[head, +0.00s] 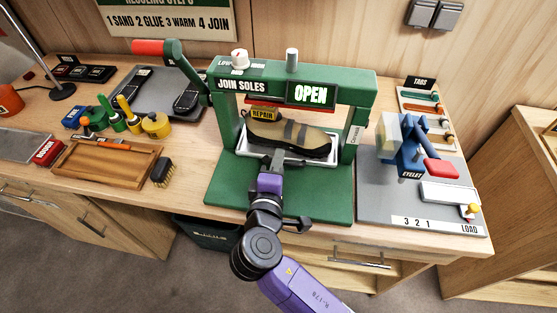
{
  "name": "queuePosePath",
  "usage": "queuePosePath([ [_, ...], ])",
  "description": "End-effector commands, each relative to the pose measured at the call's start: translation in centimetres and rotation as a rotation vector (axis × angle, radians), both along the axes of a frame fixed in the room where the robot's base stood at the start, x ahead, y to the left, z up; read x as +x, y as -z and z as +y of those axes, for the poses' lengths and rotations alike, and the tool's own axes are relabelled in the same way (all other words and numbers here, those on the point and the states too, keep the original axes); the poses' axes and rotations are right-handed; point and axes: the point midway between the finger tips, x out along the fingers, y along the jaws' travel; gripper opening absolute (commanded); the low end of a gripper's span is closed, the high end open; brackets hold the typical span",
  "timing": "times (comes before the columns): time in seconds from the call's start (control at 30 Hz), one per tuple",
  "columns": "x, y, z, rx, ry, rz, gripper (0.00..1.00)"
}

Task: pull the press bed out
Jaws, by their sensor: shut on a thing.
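The green press (359,88) stands on the bench, with a "JOIN SOLES" label and a lit "OPEN" sign. Its pale press bed (247,144) is a white-rimmed tray between the press's uprights. A tan and grey shoe (313,139) with a yellow "REPAIR" tag lies on the bed under the press's top beam. My gripper (280,160) is at the front edge of the bed, shut on it. The gripper and wrist hide part of the bed's front and the exact grip.
A red-ended lever (150,47) sticks out at the press's upper left. The green base plate (228,190) in front of the bed is bare at its left. The blue eyelet tool (408,147) stands close on the right. A wooden tray (88,172) and brush (162,172) lie left.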

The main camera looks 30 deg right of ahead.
Motion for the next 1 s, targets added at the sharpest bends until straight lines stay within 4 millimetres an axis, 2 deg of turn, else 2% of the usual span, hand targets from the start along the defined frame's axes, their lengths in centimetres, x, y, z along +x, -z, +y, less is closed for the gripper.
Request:
queuePosePath([
  [0.27,-0.7,0.1,0.6,-0.001,-0.003,0.003,0.00],
  [0.6,-7.5,0.0,5.6,0.000,-0.006,0.005,0.00],
  [0.7,-8.9,0.1,6.5,-0.001,-0.004,0.004,0.00],
  [0.83,-9.6,0.1,7.0,0.000,-0.001,0.003,0.00],
  [1.0,-9.7,0.1,7.0,0.000,0.000,0.002,0.00],
])
